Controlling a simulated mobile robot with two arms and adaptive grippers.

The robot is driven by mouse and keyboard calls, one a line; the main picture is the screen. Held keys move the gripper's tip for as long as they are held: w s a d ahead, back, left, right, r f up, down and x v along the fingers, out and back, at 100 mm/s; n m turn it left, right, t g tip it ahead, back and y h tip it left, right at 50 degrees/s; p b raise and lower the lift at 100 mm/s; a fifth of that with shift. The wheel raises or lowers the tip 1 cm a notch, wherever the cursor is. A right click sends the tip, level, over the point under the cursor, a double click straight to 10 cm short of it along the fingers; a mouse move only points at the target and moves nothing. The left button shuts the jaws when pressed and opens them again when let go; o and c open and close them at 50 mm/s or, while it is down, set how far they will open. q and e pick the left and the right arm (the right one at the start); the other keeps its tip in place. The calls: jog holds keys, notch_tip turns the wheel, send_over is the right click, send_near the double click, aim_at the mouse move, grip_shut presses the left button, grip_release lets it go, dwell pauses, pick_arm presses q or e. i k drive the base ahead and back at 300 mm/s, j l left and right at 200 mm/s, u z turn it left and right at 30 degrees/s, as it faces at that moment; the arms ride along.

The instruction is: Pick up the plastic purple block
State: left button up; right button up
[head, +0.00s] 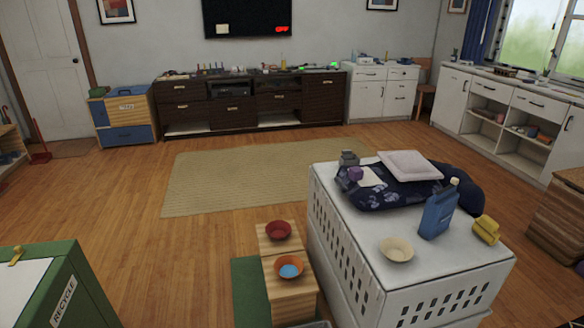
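A small purple object (355,174), which looks like the purple block, is near the left end of the dark blue patterned cushion (402,193) on top of the white crate (350,225). It lies beside a small pale cloth or pad (371,178). It is small in the picture, so its exact shape and what it rests on are hard to tell. Neither of my grippers is in view.
The crate top also holds a blue bottle (437,215), a cream bowl (396,249), a yellow item (486,229) and a grey container (348,158). Wooden stands with bowls (278,231) are left of the crate. A green recycle bin (75,285) is front left.

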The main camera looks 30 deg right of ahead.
aim_at(355, 174)
jog(key=i+j, duration=0.15)
jog(key=i, duration=0.3)
jog(key=i+j, duration=0.2)
jog(key=i, duration=0.25)
jog(key=i+z, duration=0.3)
jog(key=z, duration=0.2)
jog(key=i+z, duration=0.45)
jog(key=i+j+z, duration=0.2)
jog(key=z, duration=0.3)
jog(key=i+j+z, duration=0.25)
jog(key=z, duration=0.25)
